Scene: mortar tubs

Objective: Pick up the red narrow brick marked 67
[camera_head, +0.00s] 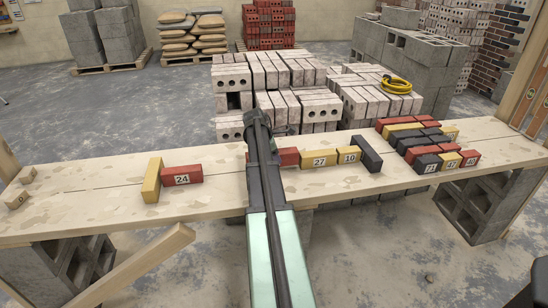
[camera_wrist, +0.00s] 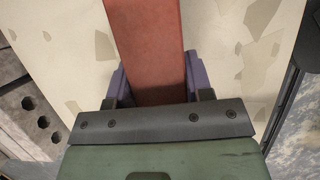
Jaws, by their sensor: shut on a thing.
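A red brick (camera_wrist: 150,45) lies between the two purple fingers of my gripper (camera_wrist: 157,82) in the wrist view, with the fingers against its sides. No number shows on the part of it in view. In the head view my arm covers my gripper and part of a red brick (camera_head: 288,157) at the middle of the plank bench, so its mark is hidden. Whether it is clear of the bench I cannot tell. Another red brick (camera_head: 182,175) to the left is marked 24.
The plank bench (camera_head: 90,198) also holds a yellow brick (camera_head: 152,180) beside the 24 brick, yellow bricks marked 27 (camera_head: 318,159) and 10 (camera_head: 348,154), and a dark brick (camera_head: 367,153). Several bricks (camera_head: 428,143) are grouped at the right. The bench's left part is mostly clear.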

